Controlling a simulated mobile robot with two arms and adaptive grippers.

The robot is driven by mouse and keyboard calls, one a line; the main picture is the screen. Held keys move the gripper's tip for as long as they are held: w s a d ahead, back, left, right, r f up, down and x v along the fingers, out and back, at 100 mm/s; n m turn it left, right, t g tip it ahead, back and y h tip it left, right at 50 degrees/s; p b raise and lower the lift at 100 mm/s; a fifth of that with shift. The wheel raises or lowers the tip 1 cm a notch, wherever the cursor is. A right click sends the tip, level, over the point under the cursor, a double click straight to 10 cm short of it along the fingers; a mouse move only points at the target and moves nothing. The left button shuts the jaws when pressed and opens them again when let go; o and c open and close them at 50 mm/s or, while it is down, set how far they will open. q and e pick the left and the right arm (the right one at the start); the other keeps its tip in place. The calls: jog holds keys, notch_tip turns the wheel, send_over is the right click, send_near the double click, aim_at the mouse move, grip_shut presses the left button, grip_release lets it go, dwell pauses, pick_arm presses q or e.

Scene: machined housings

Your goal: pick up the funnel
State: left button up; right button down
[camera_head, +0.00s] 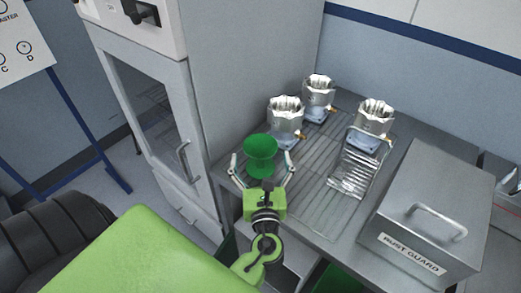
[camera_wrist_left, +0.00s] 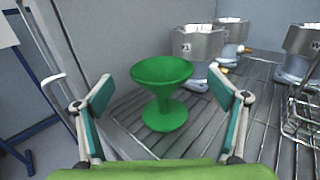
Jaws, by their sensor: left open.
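The green funnel (camera_head: 260,152) stands upright, wide mouth up, at the left front of the ribbed metal worktop. It also shows in the left wrist view (camera_wrist_left: 162,92), with its flared foot on the surface. My left gripper (camera_head: 262,165) is open, with one finger on each side of the funnel in the head view. In the left wrist view my left gripper (camera_wrist_left: 160,100) has its fingers spread wide, with gaps between both pads and the funnel. Nothing is held. My right gripper is not in view.
Machined housings (camera_head: 285,118) on blue bases stand behind the funnel, another (camera_head: 318,94) further back, a third (camera_head: 374,122) to the right. A tall cabinet (camera_head: 160,110) borders the left.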

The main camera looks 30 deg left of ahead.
aim_at(260, 145)
pick_arm(q)
jog(key=shift+w+a+r, duration=0.1)
jog(key=shift+w+a, duration=0.1)
jog(key=shift+w, duration=0.15)
jog(key=p+x, duration=0.2)
jog(key=x, duration=0.1)
jog(key=shift+w+a, duration=0.15)
jog(key=shift+w, duration=0.15)
jog(key=shift+w+a+f, duration=0.2)
jog(key=shift+w+a, duration=0.1)
jog(key=shift+w, duration=0.05)
jog(key=c, duration=1.2)
